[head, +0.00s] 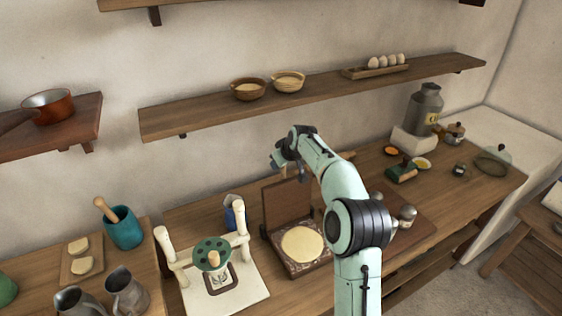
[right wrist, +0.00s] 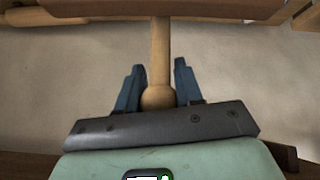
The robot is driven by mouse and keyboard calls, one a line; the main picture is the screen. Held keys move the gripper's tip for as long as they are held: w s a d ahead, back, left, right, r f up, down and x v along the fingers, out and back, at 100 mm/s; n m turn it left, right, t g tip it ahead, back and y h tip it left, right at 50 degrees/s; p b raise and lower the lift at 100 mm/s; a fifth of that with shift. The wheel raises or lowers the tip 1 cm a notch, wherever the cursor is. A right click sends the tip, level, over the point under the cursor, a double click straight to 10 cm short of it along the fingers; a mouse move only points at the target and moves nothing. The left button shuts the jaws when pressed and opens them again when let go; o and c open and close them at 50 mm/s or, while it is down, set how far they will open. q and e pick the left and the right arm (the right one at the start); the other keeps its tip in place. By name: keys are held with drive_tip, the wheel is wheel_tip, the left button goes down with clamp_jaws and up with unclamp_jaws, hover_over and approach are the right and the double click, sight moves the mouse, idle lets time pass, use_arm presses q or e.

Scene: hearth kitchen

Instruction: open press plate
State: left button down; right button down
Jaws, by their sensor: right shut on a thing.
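The press stands on the wooden worktop, with a pale round dough (head: 303,243) on its patterned lower plate (head: 287,262). Its brown upper plate (head: 284,203) is raised, standing nearly upright at the back; my right arm hides part of the press. My right gripper (head: 279,163) is above the raised plate. In the right wrist view, my right gripper (right wrist: 158,88) has its blue fingers on either side of the knob of a wooden handle (right wrist: 160,55) and is shut on it. My left gripper is not in view.
A white stand (head: 225,298) with two posts and a green disc is left of the press. A blue jar (head: 234,214) stands behind it. A long shelf (head: 320,95) with bowls and eggs is on the wall above. A green block (head: 401,173) lies to the right.

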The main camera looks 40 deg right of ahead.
drive_tip(key=shift+s+a+f, duration=0.1)
drive_tip(key=shift+s+f, duration=0.05)
drive_tip(key=shift+f, duration=0.45)
drive_tip(key=c, duration=1.1)
unclamp_jaws()
drive_tip(key=o, duration=0.3)
drive_tip(key=shift+r, duration=0.15)
drive_tip(key=shift+r, duration=0.1)
drive_tip(key=shift+s+r, duration=0.2)
drive_tip(key=shift+r, duration=0.35)
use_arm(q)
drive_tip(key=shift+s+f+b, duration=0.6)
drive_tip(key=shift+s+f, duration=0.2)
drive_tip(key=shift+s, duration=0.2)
use_arm(e)
drive_tip(key=v, duration=1.2)
